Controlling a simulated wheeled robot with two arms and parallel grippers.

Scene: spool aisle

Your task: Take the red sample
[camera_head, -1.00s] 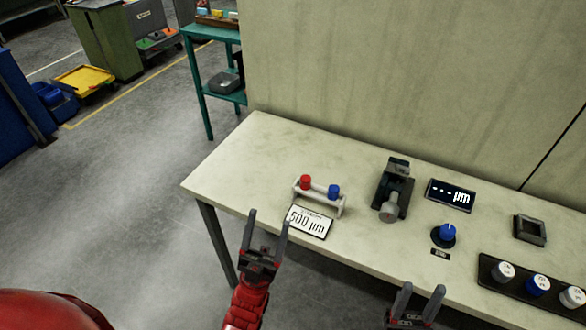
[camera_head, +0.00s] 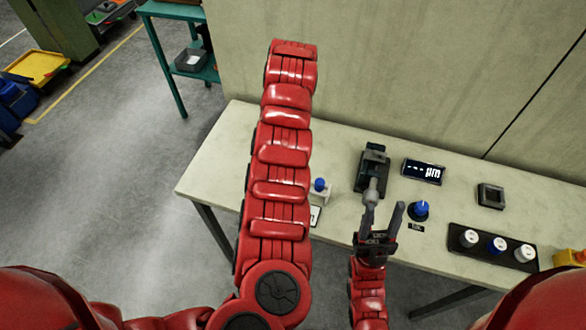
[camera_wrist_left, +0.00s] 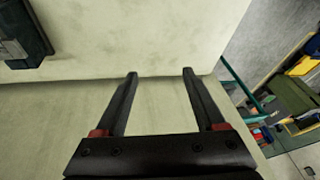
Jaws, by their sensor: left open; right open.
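The red sample does not show now; my left arm covers the left part of the small white rack (camera_head: 326,196). The blue sample (camera_head: 319,184) stands on the rack's right side, just right of my arm. In the head view my left gripper is hidden at the far end of its raised arm. In the left wrist view the left gripper (camera_wrist_left: 160,74) is open, with nothing between its fingers. My right gripper (camera_head: 382,212) is open and empty, fingers pointing up the picture, in front of the dark measuring device (camera_head: 372,165).
The pale bench (camera_head: 225,165) also holds a display (camera_head: 423,172), a blue knob (camera_head: 419,209), a square dark frame (camera_head: 491,196) and a black tray (camera_head: 466,251) with three capped samples. A wall (camera_head: 400,70) stands behind. The bench's left end is clear.

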